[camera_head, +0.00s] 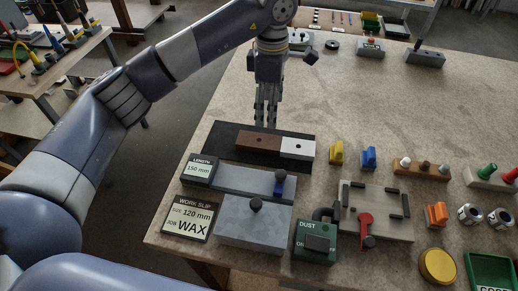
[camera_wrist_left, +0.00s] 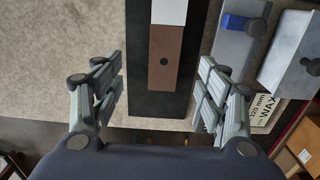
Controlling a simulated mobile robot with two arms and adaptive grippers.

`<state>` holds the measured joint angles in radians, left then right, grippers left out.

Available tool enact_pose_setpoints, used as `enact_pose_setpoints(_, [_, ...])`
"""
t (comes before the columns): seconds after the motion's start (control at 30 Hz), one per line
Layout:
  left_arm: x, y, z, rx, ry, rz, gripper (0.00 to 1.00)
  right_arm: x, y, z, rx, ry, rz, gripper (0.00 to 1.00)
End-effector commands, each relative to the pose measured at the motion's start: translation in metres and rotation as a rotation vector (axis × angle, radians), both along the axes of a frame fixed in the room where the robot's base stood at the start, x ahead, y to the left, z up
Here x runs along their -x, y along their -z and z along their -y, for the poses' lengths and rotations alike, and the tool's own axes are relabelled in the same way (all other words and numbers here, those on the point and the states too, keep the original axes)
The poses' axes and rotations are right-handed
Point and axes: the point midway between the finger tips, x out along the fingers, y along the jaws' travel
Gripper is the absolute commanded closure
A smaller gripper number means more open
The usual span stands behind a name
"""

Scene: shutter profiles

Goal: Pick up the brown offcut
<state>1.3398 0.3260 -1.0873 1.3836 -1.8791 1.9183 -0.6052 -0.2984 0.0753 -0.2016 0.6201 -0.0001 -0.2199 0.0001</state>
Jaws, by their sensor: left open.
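The brown offcut (camera_head: 258,142) is a flat block with a dark dot on it. It lies end to end with a white block (camera_head: 298,148) on a black mat (camera_head: 222,140) near the left side of the table. My left gripper (camera_head: 266,120) is above the mat, close to the brown offcut and pointing down. In the left wrist view the brown offcut (camera_wrist_left: 165,72) shows between the spread fingers of the left gripper (camera_wrist_left: 163,90), with clear gaps on both sides. The left gripper is open and empty. My right gripper is not in view.
Grey blocks, a length sign (camera_head: 198,170) and a work slip (camera_head: 189,217) stand in front of the mat. To the right are a yellow piece (camera_head: 337,153), a blue piece (camera_head: 368,158) and a fixture with a red lever (camera_head: 366,230). The table behind is mostly clear.

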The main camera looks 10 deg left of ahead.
Motion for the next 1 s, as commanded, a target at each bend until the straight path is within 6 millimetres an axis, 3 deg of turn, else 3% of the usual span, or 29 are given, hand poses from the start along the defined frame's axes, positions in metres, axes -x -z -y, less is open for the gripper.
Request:
enact_pose_setpoints(0.3, [0.001, 0.044, 0.0, 0.0, -0.001, -0.004, 0.32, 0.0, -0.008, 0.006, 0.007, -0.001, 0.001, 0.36])
enact_pose_setpoints(1.0, [0.009, 0.109, -0.006, 0.0, 0.0, -0.001, 0.32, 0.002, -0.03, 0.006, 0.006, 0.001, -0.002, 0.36])
